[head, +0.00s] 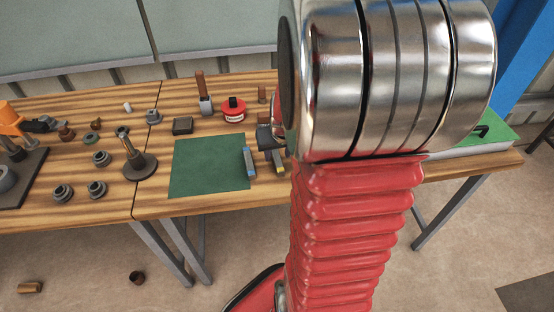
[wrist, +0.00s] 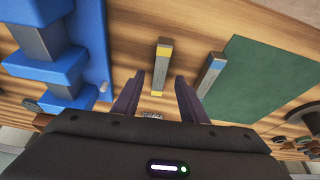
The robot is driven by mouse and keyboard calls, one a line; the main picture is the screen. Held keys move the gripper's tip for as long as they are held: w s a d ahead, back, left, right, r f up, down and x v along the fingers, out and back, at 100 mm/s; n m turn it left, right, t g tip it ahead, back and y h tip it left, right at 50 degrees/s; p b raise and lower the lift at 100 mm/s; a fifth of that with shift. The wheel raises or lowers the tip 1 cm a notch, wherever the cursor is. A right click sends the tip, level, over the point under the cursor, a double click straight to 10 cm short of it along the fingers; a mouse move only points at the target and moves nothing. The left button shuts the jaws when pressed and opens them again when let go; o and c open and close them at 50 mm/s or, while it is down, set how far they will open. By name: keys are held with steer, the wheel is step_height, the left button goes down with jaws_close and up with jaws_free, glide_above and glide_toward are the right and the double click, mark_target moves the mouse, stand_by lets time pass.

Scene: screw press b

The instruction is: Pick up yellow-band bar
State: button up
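The yellow-band bar (head: 281,170) lies on the wooden table just right of the green mat, partly hidden by my gripper and arm in the head view. In the wrist view, the yellow-band bar (wrist: 160,75) is grey with a yellow band near its upper end and a smaller yellow patch at its lower end. My gripper (wrist: 160,76) is open, its two dark fingers apart on either side of the bar in the picture. I cannot tell how far above the bar they are. My gripper (head: 268,137) is mostly hidden behind my arm in the head view.
A blue-band bar (wrist: 211,72) lies close by, at the edge of the green mat (head: 207,165). A blue clamp-like fixture (wrist: 90,50) stands left in the wrist view.

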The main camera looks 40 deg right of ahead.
mark_target(277, 160)
steer(key=shift+x, duration=1.25)
steer(key=shift+c, duration=0.4)
jaws_close()
